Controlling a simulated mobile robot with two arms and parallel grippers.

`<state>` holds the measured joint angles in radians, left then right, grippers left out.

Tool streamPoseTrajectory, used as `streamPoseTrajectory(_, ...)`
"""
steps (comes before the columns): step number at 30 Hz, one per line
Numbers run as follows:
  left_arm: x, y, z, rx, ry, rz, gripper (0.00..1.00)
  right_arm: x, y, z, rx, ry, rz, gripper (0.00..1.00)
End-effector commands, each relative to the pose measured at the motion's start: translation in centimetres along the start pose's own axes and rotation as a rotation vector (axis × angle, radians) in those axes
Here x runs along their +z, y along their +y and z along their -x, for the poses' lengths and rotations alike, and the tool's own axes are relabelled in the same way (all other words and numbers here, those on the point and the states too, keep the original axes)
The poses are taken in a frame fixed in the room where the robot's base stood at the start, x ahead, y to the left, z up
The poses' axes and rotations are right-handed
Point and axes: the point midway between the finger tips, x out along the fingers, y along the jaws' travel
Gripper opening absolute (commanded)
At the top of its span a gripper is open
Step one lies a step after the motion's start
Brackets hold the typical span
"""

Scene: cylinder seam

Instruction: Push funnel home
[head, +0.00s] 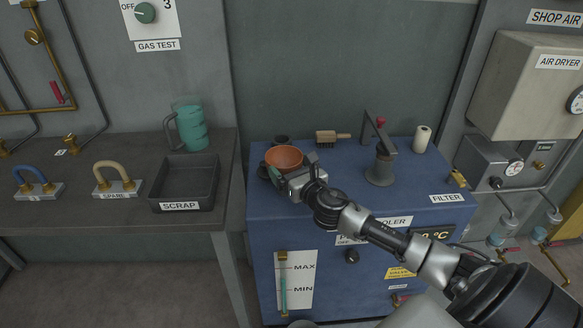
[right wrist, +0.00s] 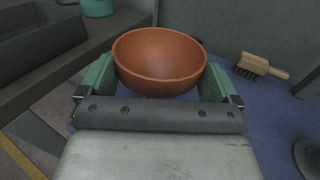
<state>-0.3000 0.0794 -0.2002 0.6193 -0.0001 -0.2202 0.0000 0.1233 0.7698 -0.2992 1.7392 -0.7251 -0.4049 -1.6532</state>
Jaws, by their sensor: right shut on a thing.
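An orange-brown funnel (head: 284,157) with a wide round mouth is at the left end of the blue cooler cabinet's top (head: 330,205). In the right wrist view the funnel (right wrist: 160,60) sits between the green finger pads, its mouth facing up. My right gripper (head: 277,174) is shut on the funnel. The funnel's lower part and whatever is beneath it are hidden by the gripper and the bowl itself. My left gripper is in neither view.
A small dark round part (head: 281,140) lies just behind the funnel. A brush (head: 333,137), a lever device (head: 381,165) and a white roll (head: 422,139) stand further right. The scrap tray (head: 186,182) and a teal jug (head: 190,128) are on the left bench.

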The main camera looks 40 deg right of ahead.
Motion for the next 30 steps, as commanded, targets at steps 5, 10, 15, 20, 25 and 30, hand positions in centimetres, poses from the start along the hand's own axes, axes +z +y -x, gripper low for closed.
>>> streamPoseTrajectory(5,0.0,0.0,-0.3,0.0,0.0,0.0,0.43,-0.3,0.0,0.0,0.0,0.0,0.0,0.69)
streamPoseTrajectory(10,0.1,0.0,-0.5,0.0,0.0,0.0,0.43,-0.6,0.0,0.0,0.0,0.0,0.0,0.69)
streamPoseTrajectory(15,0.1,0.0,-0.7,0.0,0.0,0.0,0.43,-0.8,0.0,0.0,0.0,0.0,0.0,0.69)
streamPoseTrajectory(20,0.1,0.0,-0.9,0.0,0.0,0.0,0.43,-1.1,0.0,0.0,0.0,0.0,0.0,0.69)
streamPoseTrajectory(25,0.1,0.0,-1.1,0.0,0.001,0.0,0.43,-1.3,0.0,0.0,0.0,0.0,0.0,0.69)
streamPoseTrajectory(30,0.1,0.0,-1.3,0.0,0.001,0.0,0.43,-1.6,0.0,0.0,0.0,0.0,0.0,0.69)
